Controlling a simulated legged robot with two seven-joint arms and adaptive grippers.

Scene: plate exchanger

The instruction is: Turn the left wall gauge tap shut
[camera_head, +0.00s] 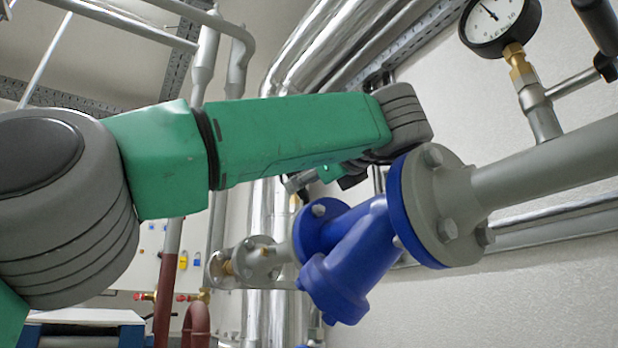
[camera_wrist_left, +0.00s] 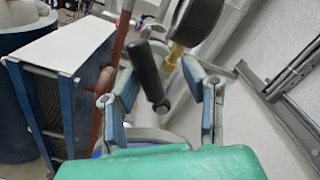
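In the left wrist view a black tap handle (camera_wrist_left: 146,70) stands between the two spread fingers of my left gripper (camera_wrist_left: 161,88). Its lower end meets a metal stem. The fingers look apart from the handle. A dark round gauge (camera_wrist_left: 198,20) on a brass fitting is just above and right of it. In the head view my left gripper (camera_head: 318,182) shows only in small part, below my green forearm. A white-faced gauge (camera_head: 497,20) and a black handle (camera_head: 599,22) are at the upper right. I cannot tell whether these are the same gauge and handle as in the wrist view.
A blue valve body (camera_head: 350,260) and a grey flanged pipe (camera_head: 550,165) lie close by my forearm. A silver wall rail (camera_wrist_left: 285,85) is right of the gripper in the wrist view. A blue plate exchanger with a white top (camera_wrist_left: 62,48) stands at left.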

